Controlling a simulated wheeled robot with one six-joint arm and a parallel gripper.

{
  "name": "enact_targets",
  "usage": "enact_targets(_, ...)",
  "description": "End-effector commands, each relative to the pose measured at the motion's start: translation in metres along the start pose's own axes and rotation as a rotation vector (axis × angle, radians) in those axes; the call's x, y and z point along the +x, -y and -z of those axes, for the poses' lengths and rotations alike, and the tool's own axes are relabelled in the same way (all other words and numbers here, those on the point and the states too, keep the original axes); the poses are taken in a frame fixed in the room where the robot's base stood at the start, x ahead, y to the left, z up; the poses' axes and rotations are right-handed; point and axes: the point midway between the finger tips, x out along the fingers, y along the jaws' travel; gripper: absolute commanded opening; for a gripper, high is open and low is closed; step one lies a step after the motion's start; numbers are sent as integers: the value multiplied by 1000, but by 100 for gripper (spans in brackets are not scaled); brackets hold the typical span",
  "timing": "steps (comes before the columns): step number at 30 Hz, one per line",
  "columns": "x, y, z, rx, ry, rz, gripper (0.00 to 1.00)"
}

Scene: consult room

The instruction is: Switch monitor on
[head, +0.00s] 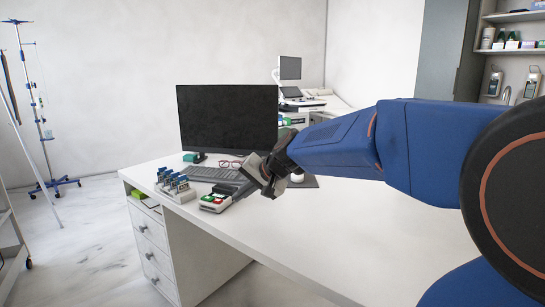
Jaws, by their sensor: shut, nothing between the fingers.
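The monitor (228,118) stands on the white desk with a dark, blank screen. My gripper (262,186) hangs above the desk, in front of the monitor and below its right part in the picture. It is shut and empty. Close by it on the desk is a small white box with green and red buttons (214,201). The gripper hides part of what lies behind it. I cannot make out a power button on the monitor.
A keyboard (212,174) and red glasses (230,164) lie before the monitor. A rack of blue-capped tubes (174,184) stands at the desk's left edge. A white cup (297,175) is right of my gripper. The desk's front right (330,240) is clear.

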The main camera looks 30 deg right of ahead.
Motion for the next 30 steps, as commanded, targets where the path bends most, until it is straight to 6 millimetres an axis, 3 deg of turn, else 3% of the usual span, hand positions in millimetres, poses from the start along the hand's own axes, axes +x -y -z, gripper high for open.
enact_targets(1, 12, 5, 23, 56, -19, 19, 0)
enact_targets(9, 64, 16, 144, 358, -139, 131, 0)
enact_targets(14, 94, 3, 218, 545, -217, 187, 0)
enact_targets(18, 119, -19, 280, 705, -288, 229, 0)
enact_targets(24, 144, -53, 344, 880, -366, 270, 0)
enact_targets(30, 154, -70, 369, 958, -401, 288, 0)
